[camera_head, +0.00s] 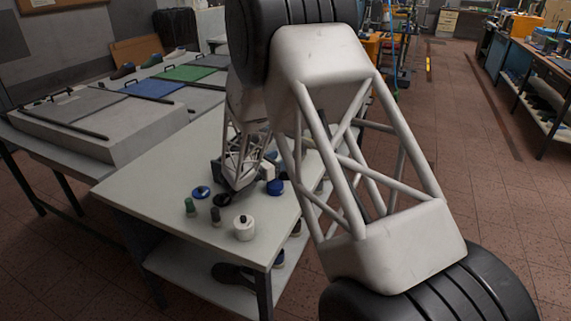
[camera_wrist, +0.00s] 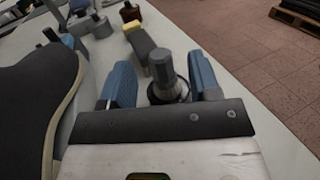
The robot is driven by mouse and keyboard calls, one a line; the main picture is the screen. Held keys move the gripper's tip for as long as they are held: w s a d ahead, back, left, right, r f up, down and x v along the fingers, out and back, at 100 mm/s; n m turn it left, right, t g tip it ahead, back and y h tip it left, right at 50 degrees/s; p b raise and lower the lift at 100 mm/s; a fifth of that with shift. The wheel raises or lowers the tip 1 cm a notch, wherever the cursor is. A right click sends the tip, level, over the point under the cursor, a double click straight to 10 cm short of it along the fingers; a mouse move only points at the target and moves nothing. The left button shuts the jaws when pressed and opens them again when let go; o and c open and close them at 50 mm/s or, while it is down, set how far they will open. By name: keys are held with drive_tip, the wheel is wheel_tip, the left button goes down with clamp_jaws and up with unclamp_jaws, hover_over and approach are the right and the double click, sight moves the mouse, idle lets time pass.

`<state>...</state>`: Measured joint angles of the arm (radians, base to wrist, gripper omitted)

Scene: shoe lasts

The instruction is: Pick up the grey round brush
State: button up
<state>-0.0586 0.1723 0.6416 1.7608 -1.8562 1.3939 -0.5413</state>
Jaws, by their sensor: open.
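In the wrist view, the grey round brush (camera_wrist: 161,68) stands with a faceted grey knob on top and a dark round base below. My gripper (camera_wrist: 160,62) is open, with one blue finger on the left of the brush and one on its right. Gaps show between the brush and both fingers. In the head view my gripper (camera_head: 236,178) is low over the table, and I cannot make out the brush there.
A large dark item with a cream edge (camera_wrist: 35,100) lies close left of my gripper.

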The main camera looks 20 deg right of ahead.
drive_tip(key=shift+x, duration=2.6)
drive_tip(key=shift+r, duration=0.1)
drive_tip(key=c, duration=1)
drive_tip(key=shift+r, duration=0.1)
drive_tip(key=shift+r, duration=0.65)
wheel_tip(320, 180, up, 2)
drive_tip(key=shift+r, duration=0.1)
drive_tip(key=s+a+r, duration=0.1)
drive_tip(key=s+a, duration=0.2)
drive_tip(key=s, duration=1.2)
drive_tip(key=shift+s, duration=0.35)
